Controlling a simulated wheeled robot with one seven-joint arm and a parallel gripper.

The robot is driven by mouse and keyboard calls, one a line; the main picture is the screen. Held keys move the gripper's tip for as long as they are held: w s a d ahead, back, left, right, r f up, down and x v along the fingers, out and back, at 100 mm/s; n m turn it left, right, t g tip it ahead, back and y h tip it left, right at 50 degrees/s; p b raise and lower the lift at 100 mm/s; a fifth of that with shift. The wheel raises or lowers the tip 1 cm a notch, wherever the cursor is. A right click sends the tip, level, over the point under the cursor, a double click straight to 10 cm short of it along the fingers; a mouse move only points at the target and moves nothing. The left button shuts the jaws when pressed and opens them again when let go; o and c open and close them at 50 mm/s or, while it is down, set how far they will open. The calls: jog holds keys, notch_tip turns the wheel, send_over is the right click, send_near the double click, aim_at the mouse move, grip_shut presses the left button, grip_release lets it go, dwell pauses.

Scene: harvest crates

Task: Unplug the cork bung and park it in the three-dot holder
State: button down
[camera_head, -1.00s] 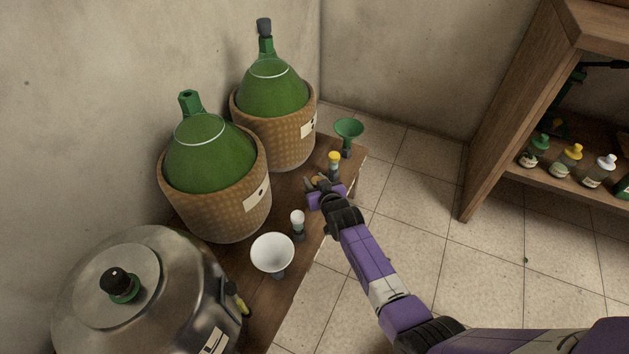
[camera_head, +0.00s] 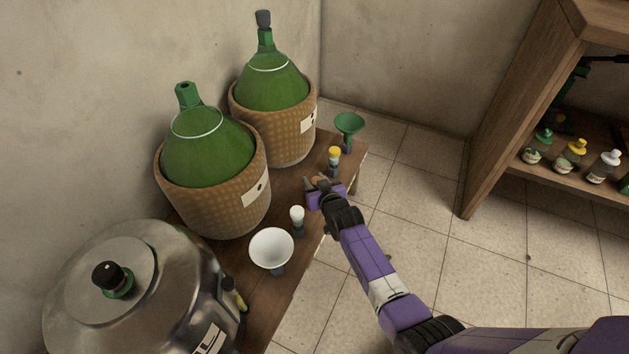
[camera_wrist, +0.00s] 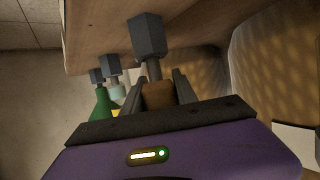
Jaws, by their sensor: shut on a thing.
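My gripper (camera_head: 318,184) is low over the wooden bench at its right edge, in front of the rear demijohn. In the wrist view, which sees the bench upside down, its fingers are shut on the brown cork bung (camera_wrist: 158,96). A dark grey holder (camera_wrist: 148,38) with a narrow stem stands on the bench in line with the cork. The stem appears to meet the cork's end; whether it is seated I cannot tell. The holder's dots are not visible. The front demijohn (camera_head: 210,163) has a bare green neck. The rear demijohn (camera_head: 272,85) has a dark grey stopper.
A yellow-topped piece (camera_head: 334,156) and a green funnel (camera_head: 349,124) stand just beyond my gripper. A white-topped piece (camera_head: 297,215) and a white funnel (camera_head: 271,249) stand nearer. A steel vessel (camera_head: 150,290) is at lower left. Floor right of the bench is clear.

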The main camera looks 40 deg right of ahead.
jog(key=shift+f+b, duration=0.65)
jog(key=shift+f, duration=0.15)
jog(key=c, duration=0.9)
grip_release()
jog(key=shift+p+v, duration=1.85)
jog(key=shift+v, duration=2.1)
jog(key=shift+w+r, duration=0.1)
